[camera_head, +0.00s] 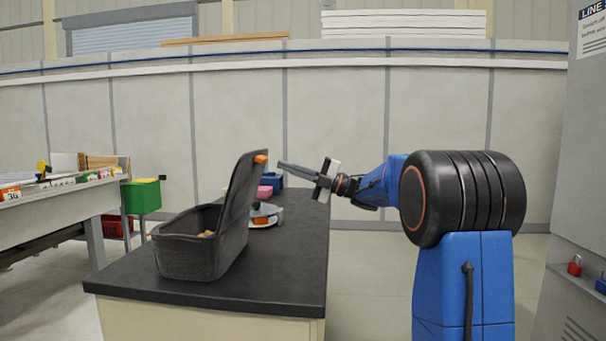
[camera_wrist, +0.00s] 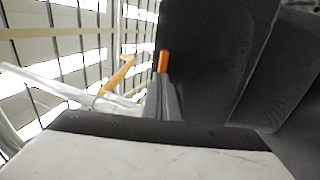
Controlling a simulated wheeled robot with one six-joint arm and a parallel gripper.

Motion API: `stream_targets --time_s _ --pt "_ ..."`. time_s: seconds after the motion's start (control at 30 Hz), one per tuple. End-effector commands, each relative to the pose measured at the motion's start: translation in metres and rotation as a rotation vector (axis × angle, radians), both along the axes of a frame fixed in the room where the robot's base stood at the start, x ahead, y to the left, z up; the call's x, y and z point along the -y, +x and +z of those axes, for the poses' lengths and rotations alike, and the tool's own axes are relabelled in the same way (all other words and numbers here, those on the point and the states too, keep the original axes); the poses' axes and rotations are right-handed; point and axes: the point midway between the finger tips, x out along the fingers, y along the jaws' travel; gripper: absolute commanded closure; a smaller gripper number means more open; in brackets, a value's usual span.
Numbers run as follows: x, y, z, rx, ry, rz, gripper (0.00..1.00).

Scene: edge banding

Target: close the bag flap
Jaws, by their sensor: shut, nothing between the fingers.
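A dark grey bag (camera_head: 190,257) stands on the black worktop at its near left part. Its flap (camera_head: 240,195) stands raised, tilted slightly to the right, with an orange tab (camera_head: 261,159) at its top edge. My gripper (camera_head: 281,165) is shut and empty, with its fingertips just right of the tab. In the wrist view the flap (camera_wrist: 210,60) fills the right side, and the orange tab (camera_wrist: 163,61) shows just beyond my fingertips (camera_wrist: 163,82). I cannot tell whether they touch. Something small and tan (camera_head: 206,234) shows inside the open bag.
The black worktop (camera_head: 290,270) is clear at its front right. A workbench (camera_head: 50,205) stands at the left, a grey cabinet (camera_head: 575,180) at the right.

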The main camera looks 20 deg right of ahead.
Motion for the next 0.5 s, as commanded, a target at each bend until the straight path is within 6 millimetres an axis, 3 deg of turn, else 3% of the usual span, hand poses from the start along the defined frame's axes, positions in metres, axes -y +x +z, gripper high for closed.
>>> stream_targets --time_s 0.2,0.5 --pt "-0.022 0.013 0.008 0.0 -0.001 0.0 1.0" --pt "-0.029 0.017 0.011 0.0 0.0 -0.001 1.0"
